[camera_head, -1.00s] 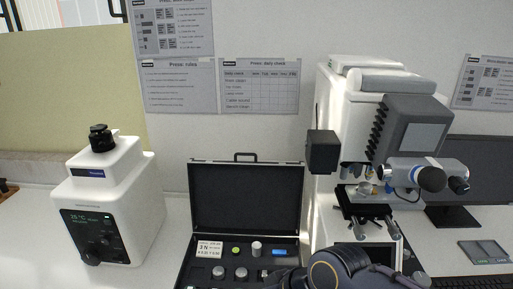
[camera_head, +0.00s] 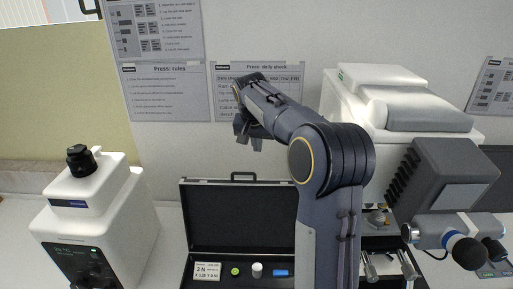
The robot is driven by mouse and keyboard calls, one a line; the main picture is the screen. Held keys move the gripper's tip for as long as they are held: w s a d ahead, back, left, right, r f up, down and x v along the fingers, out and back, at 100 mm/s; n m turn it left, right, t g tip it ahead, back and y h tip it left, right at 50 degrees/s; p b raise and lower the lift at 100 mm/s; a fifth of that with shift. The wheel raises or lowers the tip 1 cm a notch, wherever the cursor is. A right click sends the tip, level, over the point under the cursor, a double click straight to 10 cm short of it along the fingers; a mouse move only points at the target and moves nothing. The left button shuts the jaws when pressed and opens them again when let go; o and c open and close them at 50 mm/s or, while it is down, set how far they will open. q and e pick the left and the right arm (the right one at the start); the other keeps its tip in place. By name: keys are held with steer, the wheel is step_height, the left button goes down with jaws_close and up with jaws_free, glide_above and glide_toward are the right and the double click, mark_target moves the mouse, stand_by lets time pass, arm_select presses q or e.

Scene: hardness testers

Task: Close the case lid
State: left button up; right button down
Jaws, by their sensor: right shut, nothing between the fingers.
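The black case stands open on the bench, its lid (camera_head: 236,220) upright with a handle on its top edge. The case base (camera_head: 214,283) shows only at the bottom of the view, with a white label card, a green-topped piece, a metal cylinder and a blue item in it. My right arm rises in front of the case's right side and hides part of the lid and base. My right gripper (camera_head: 249,143) is shut and empty, above the lid's top edge and apart from it in the picture. My left gripper is not in view.
A white press device (camera_head: 97,225) with a black knob stands left of the case. A large white and grey hardness tester (camera_head: 400,105) stands to the right, close beside my arm. Paper sheets (camera_head: 164,92) hang on the wall behind.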

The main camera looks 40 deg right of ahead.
steer(key=shift+s+a+f+b, duration=0.15)
steer(key=shift+f+b, duration=0.6)
steer(key=shift+f, duration=0.55)
steer(key=shift+s+a+f+b, duration=0.15)
steer(key=shift+f+b, duration=0.6)
steer(key=shift+f, duration=0.5)
steer(key=shift+a+f+b, duration=0.15)
steer(key=shift+f+b, duration=0.6)
steer(key=shift+f, duration=0.55)
